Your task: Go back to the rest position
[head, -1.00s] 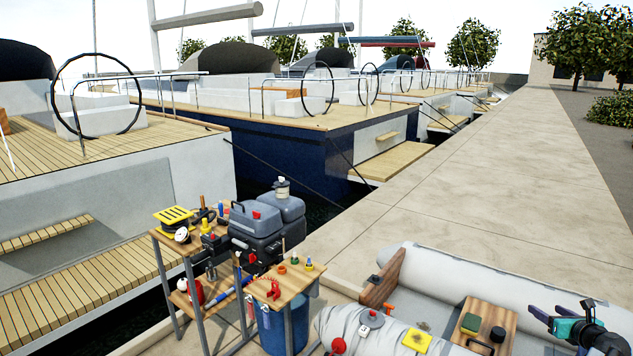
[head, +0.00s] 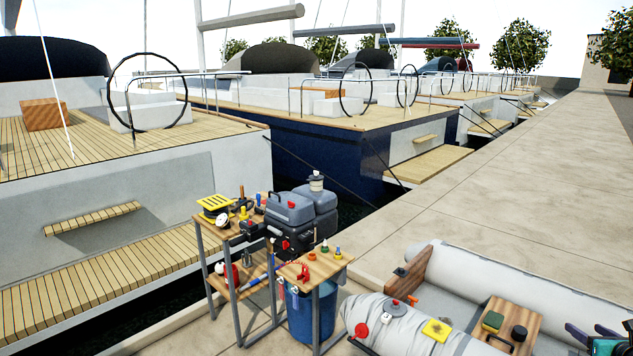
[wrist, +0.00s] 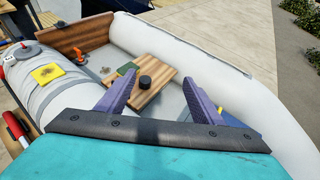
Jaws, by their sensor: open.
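My gripper (wrist: 160,100) is open and empty in the wrist view, its two purple fingers spread wide above the grey inflatable dinghy (wrist: 240,62). In the head view only a part of my gripper (head: 590,340) shows at the lower right edge, over the dinghy (head: 460,266); the rest is cut off. Between the fingers in the wrist view, farther off, is the dinghy's wooden seat (wrist: 165,82) with a black round item (wrist: 145,82) and a green block (wrist: 127,69) on it. Nothing touches the fingers.
A wooden workbench (head: 325,265) with tools, grey canisters (head: 290,208) and a blue bin (head: 308,310) stands left of the dinghy. A yellow square (head: 436,330) lies on the dinghy's near tube. Moored sailboats line the left; the concrete quay (head: 520,190) is clear.

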